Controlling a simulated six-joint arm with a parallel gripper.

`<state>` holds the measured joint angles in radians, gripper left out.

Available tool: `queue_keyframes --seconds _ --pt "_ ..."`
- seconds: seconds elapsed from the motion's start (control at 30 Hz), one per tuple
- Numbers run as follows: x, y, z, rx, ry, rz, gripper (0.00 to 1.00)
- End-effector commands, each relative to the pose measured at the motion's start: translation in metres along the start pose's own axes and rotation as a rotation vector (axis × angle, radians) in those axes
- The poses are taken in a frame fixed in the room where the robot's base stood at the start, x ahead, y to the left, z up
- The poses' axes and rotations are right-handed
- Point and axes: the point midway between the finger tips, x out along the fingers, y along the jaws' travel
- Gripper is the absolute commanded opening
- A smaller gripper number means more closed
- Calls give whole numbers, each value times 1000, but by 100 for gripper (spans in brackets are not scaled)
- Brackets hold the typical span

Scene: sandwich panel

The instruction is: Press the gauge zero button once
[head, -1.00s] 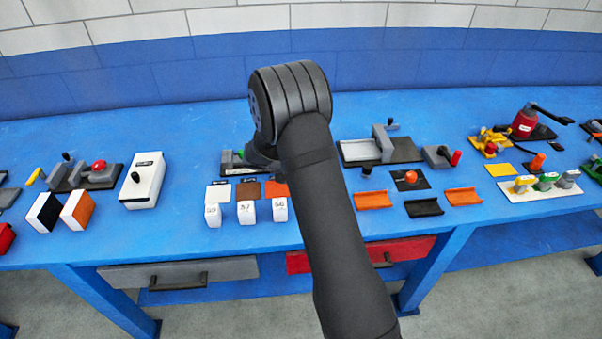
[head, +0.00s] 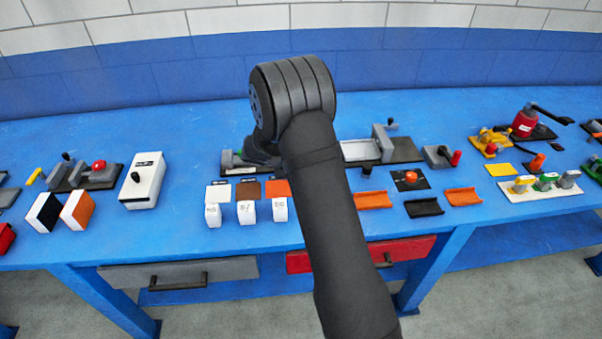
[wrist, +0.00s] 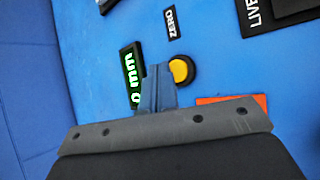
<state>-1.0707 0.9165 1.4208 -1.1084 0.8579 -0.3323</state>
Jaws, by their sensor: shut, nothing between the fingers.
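The gauge zero button is a round yellow cap (wrist: 181,70) on a dark base, with a small ZERO label (wrist: 171,23) beyond it in the wrist view. A dark gauge display (wrist: 132,75) with green characters stands to its left. My gripper (wrist: 159,68) is shut and empty, its blue fingers between the display and the button, close to the button's left side. Whether the tips touch it or how high they are cannot be told. In the head view my arm hides the button and the fingers.
An orange plate (wrist: 232,103) lies right of the button in the wrist view, with a dark LIVE label (wrist: 270,12) beyond.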

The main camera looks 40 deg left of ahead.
Motion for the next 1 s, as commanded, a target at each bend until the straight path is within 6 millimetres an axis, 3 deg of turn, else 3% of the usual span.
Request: queue_keyframes --seconds 0.5,1.0 --pt "-32 24 24 1 0 1 0" --pt "-33 24 24 0 0 0 0"
